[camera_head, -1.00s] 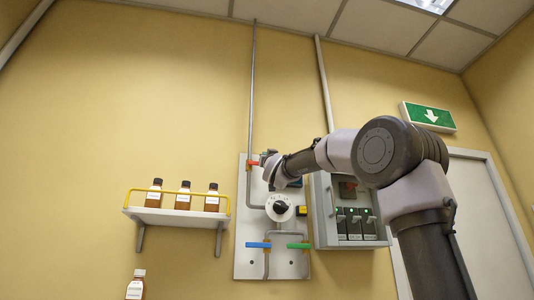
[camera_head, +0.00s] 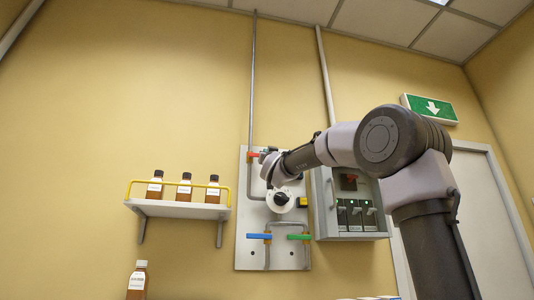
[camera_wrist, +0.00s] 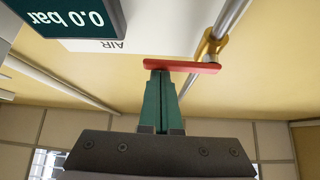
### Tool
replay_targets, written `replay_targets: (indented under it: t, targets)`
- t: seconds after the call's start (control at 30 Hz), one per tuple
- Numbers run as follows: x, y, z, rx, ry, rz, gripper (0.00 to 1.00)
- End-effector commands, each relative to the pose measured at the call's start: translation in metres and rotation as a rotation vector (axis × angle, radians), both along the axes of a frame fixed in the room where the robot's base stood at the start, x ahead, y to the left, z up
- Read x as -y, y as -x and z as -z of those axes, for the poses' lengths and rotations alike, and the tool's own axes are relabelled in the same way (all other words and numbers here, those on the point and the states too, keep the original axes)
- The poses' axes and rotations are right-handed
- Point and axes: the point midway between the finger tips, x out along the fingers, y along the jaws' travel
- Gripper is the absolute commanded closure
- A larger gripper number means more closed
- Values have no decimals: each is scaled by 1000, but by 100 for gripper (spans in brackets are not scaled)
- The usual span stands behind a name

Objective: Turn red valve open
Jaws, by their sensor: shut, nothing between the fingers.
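The red valve handle (camera_head: 254,155) is on the upper left of the white wall panel (camera_head: 249,220), on the vertical pipe. In the wrist view the red handle (camera_wrist: 185,66) is a flat bar lying crosswise, joined at its right end to a brass valve body (camera_wrist: 209,47) on the pipe. My gripper (camera_wrist: 158,74) has green fingers pressed together and empty. Its tips are at the left, free end of the handle, very close to it; I cannot tell if they touch. In the head view my gripper (camera_head: 268,166) partly hides the handle's right end.
A grey switch box (camera_head: 322,205) stands right of the panel. A shelf (camera_head: 180,209) with bottles is at left. A pressure display (camera_wrist: 70,18) is near the fingers.

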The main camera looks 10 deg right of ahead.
Motion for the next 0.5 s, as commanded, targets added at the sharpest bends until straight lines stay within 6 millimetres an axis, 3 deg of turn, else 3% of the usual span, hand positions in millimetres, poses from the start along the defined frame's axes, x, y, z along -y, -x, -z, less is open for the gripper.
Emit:
replay_targets:
  t: [0.5]
  targets:
    - [-1,-1,12,-4,-182,-2,100]
